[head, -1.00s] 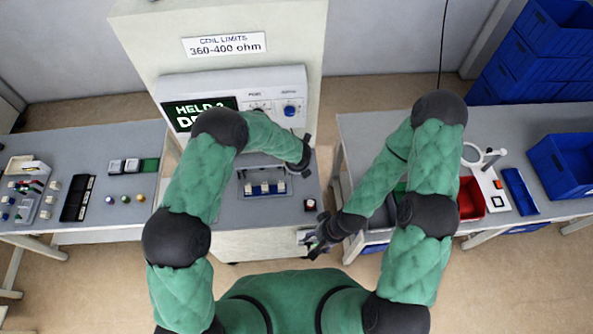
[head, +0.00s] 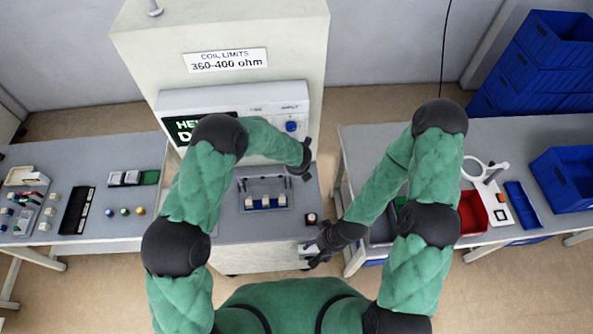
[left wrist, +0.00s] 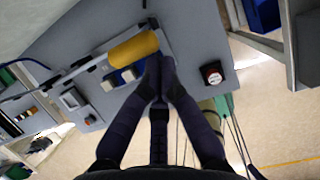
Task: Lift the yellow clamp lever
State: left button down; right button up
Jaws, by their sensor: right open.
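The yellow clamp lever (left wrist: 133,50) shows in the left wrist view as a thick yellow cylinder on a metal bar of the clamp fixture. It cannot be made out in the head view. The fixture (head: 284,186) stands on the grey machine top and holds white and blue parts (head: 266,202). My left gripper (left wrist: 161,66) has its fingertips together just beside the right end of the lever, with nothing seen between them. In the head view it is above and right of the fixture (head: 307,160). My right gripper (head: 309,252) is open and empty at the machine's front right edge.
A red push button (head: 311,218) sits on the machine top, right of the fixture. The tester panel (head: 262,100) stands behind, partly covered by my left arm. The left table (head: 80,225) holds small parts. The right table (head: 510,150) holds red and blue bins.

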pick_arm(q)
jog(key=v, duration=1.2)
jog(key=shift+f, duration=0.1)
